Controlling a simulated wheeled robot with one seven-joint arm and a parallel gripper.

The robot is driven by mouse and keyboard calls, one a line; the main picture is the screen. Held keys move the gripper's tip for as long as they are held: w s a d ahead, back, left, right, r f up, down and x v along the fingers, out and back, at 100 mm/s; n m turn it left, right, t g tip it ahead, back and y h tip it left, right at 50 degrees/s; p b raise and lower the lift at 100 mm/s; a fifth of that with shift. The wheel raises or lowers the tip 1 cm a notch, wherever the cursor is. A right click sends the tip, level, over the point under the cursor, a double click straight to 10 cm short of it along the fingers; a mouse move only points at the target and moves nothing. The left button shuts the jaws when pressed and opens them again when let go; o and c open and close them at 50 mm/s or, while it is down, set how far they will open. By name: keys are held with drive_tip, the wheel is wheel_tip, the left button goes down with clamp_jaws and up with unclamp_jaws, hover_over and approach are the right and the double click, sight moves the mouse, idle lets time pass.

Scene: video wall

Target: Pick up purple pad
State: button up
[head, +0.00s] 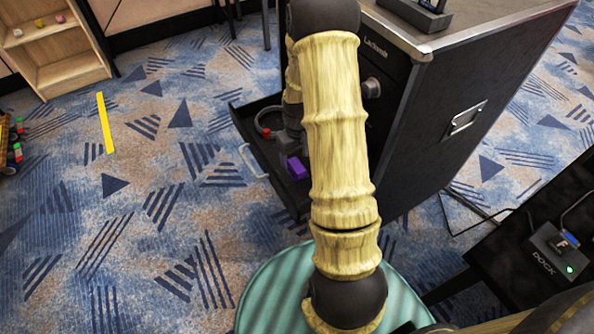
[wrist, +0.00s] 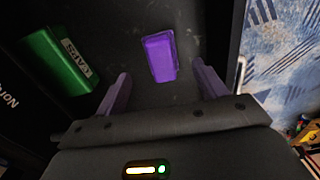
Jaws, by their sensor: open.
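The purple pad (wrist: 160,57) is a small purple block lying on the dark floor of an open drawer. In the head view the purple pad (head: 296,168) shows just left of my arm. My gripper (wrist: 161,82) is open, with its two purple fingers apart. In the wrist view the pad lies ahead of and between the fingertips, with nothing held. In the head view my gripper is mostly hidden behind my arm.
The drawer (head: 240,130) sticks out from a black case (head: 430,120). The drawer's side wall (wrist: 236,45) is close on the right. A dock (head: 562,250) stands on a dark table at right.

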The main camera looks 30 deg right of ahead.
sight(297, 165)
drive_tip(key=shift+f, duration=0.25)
drive_tip(key=shift+w+a+f+b, duration=0.15)
drive_tip(key=shift+f+b, duration=0.65)
drive_tip(key=shift+f, duration=1.8)
drive_tip(key=c, duration=1.1)
drive_tip(key=shift+o, duration=0.2)
drive_tip(key=shift+r, duration=0.15)
wheel_tip(297, 165, up, 10)
drive_tip(key=shift+f+p, duration=0.1)
drive_tip(key=shift+p, duration=1.15)
